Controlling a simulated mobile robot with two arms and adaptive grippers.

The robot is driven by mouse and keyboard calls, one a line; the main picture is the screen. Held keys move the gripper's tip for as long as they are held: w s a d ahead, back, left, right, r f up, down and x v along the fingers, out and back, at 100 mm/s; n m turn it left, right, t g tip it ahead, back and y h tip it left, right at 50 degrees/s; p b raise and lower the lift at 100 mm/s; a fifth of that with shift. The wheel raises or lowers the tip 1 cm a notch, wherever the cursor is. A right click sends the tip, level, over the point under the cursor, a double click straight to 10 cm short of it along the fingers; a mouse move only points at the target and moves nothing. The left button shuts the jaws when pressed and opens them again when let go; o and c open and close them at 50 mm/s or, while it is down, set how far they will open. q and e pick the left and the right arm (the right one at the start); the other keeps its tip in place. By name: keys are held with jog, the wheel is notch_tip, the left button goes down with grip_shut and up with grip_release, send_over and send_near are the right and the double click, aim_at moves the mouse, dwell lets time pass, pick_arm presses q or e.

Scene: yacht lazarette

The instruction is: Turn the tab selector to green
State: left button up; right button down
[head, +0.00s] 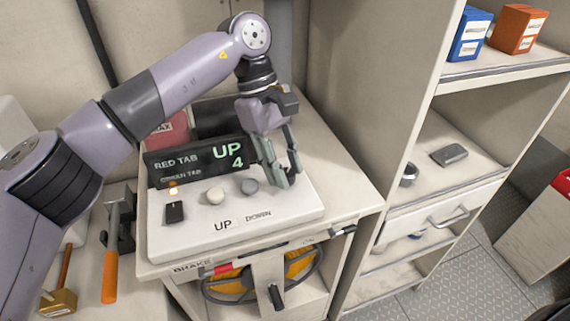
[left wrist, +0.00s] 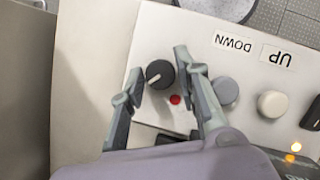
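The white control panel (head: 285,205) stands on a cabinet top. In the left wrist view a round black knob (left wrist: 160,74) with a white pointer line sits beside a small lit red lamp (left wrist: 175,100). I see no label naming it as the tab selector. My left gripper (head: 288,176) points down over the panel's right end and hides the knob in the head view. In the left wrist view its open fingers (left wrist: 158,84) stand on either side of the knob; the right finger is very close, contact unclear. The display (head: 198,162) reads RED TAB, GREEN TAB, UP 4. My right gripper is not in view.
A white button (head: 215,196), a grey button (head: 249,186) and a black switch (head: 174,212) with an orange lamp share the panel. A hammer with an orange handle (head: 110,275) lies left. Shelves (head: 480,190) stand close on the right.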

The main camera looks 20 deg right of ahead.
pick_arm(q)
jog(key=o, duration=0.3)
notch_tip(320, 180, up, 10)
dwell(0.7)
jog(key=shift+f, duration=0.1)
